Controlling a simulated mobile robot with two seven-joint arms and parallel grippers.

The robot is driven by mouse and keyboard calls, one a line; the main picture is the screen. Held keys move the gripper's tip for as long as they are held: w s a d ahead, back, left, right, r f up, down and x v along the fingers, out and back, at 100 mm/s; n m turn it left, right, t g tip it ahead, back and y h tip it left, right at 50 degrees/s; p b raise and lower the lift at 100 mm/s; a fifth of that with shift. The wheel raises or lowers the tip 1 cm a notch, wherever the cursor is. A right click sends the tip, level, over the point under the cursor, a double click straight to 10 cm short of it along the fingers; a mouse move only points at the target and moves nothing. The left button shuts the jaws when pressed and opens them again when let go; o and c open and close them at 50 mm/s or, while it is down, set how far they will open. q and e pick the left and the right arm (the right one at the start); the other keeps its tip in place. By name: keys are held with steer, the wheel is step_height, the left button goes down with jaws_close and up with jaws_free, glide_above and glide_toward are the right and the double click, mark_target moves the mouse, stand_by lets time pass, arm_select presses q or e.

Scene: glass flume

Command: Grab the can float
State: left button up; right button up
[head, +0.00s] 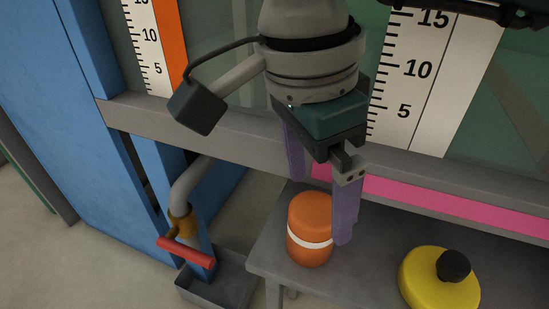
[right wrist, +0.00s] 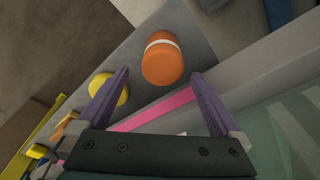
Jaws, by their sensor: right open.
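The can float (head: 309,219) is an orange cylinder with a white band, upright near the left end of a grey bench. My right gripper (head: 319,210) is open, its purple fingers pointing down beside the float. One finger overlaps the float's right edge in the head view; the other is farther back. In the right wrist view the float (right wrist: 166,64) shows just beyond and between the two spread fingertips (right wrist: 160,76), with nothing held. I cannot tell whether a finger touches it. My left gripper is not in view.
A yellow round object with a black knob (head: 454,266) sits to the right on the bench (head: 365,273). Behind are a pink strip (head: 455,204) and the flume glass with white scales (head: 420,75). A red-handled pipe (head: 186,251) stands above a grey trough at left.

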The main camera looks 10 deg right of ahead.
mark_target(310, 242)
step_height(310, 242, down, 3)
steer(key=shift+d+r+b, duration=0.15)
steer(key=shift+r+b, duration=0.05)
steer(key=shift+b, duration=0.2)
steer(key=f+b, duration=0.2)
steer(key=f, duration=0.1)
steer(key=f+b, duration=0.1)
steer(key=f, duration=0.1)
steer(key=shift+w+d, duration=0.25)
steer(key=shift+c, duration=1.2)
steer(key=shift+r, duration=0.1)
steer(key=c, duration=1.2)
